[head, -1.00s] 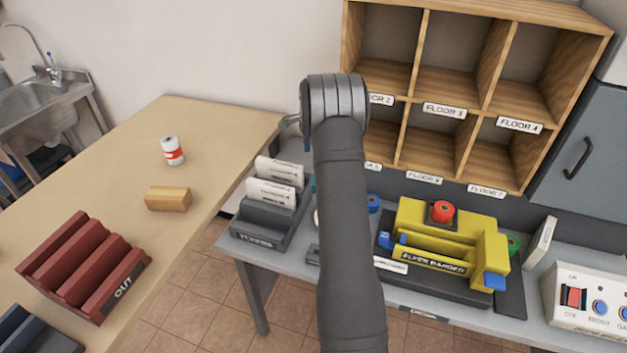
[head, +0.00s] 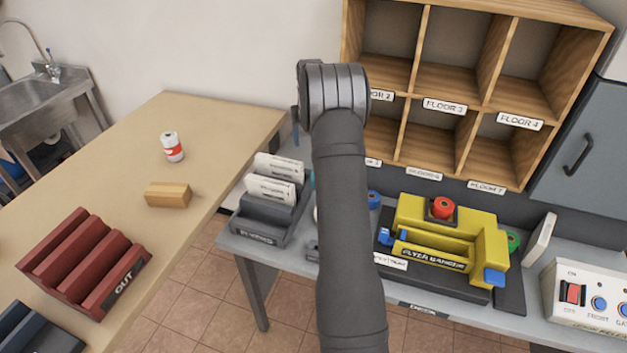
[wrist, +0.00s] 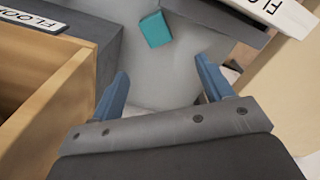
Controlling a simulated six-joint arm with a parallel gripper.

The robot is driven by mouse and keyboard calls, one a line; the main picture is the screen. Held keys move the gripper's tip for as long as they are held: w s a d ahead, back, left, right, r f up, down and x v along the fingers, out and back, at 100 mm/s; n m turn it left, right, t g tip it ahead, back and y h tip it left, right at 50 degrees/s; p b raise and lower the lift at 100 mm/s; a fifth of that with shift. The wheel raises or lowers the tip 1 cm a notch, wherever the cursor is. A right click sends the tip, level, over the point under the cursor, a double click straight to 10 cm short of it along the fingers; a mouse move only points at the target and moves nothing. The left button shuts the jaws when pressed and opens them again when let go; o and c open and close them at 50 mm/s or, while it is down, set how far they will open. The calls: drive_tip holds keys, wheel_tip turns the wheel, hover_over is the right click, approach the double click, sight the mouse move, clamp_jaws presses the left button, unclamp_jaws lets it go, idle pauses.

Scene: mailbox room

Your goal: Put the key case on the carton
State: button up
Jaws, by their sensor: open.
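A small teal block (wrist: 155,29), which looks like the key case, lies on the grey table in the wrist view, beyond my fingertips and beside the flyer holder. In the head view only a teal sliver (head: 313,180) shows beside my arm. My gripper (wrist: 163,70) is open and empty, with its blue fingers apart and the teal block ahead of the gap, untouched. In the head view my arm mostly hides the gripper. A tan box-shaped block (head: 168,194) lies on the left wooden table; it may be the carton, but I cannot tell for sure.
The flyer holder (head: 258,225) with white cards stands beside the teal block. The wooden pigeonholes (head: 446,107) rise close by, at left in the wrist view. A yellow flyer bander (head: 440,245) stands right of my arm. A can (head: 172,147) and red OUT rack (head: 92,265) are on the left table.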

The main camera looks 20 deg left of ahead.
wheel_tip(320, 180, down, 12)
drive_tip(key=shift+r+n, duration=0.15)
drive_tip(key=shift+n, duration=0.85)
drive_tip(key=f, duration=0.5)
drive_tip(key=shift+w, duration=0.4)
drive_tip(key=c, duration=1.2)
drive_tip(key=shift+r, duration=0.1)
